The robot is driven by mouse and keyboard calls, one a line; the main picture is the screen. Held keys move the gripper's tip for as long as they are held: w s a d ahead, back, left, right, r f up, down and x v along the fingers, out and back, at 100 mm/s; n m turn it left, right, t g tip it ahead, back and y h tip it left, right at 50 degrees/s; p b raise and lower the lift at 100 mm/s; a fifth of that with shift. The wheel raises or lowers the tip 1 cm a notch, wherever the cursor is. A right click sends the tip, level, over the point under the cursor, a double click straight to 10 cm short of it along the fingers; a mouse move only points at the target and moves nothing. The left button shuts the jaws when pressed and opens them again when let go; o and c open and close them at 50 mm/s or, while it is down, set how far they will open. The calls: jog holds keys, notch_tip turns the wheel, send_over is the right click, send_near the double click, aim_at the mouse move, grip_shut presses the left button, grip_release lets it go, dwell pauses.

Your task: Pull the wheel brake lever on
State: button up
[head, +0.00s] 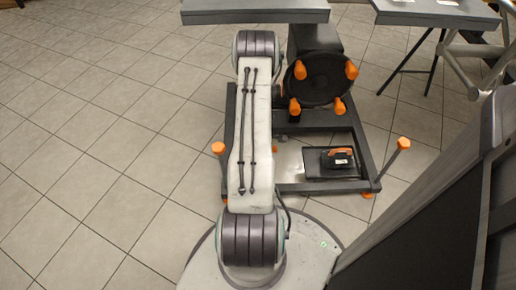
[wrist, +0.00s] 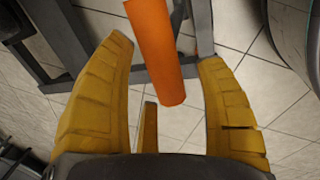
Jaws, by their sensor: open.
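In the wrist view my gripper (wrist: 166,50) is open, with a yellow finger on each side of an orange cylindrical handle (wrist: 160,60). The handle is between the fingers in the picture; floor tiles show on both sides of it, and I cannot tell its depth. In the head view my arm hides the gripper. A lever with an orange end (head: 218,148) stands at the left of the dark frame, and a grey lever with an orange tip (head: 404,143) leans out at its right. I cannot tell which orange part the wrist view shows.
A dark wheeled frame (head: 320,187) carries a black handwheel with several orange knobs (head: 318,80) and a small device with an orange handle (head: 338,158). A grey tabletop (head: 255,12) is above it; another table (head: 436,12) is at right. Tiled floor (head: 90,130) is clear at left.

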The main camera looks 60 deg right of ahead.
jog(key=shift+c, duration=0.2)
jog(key=c, duration=1.2)
jog(key=shift+a, duration=0.1)
jog(key=shift+c, duration=0.2)
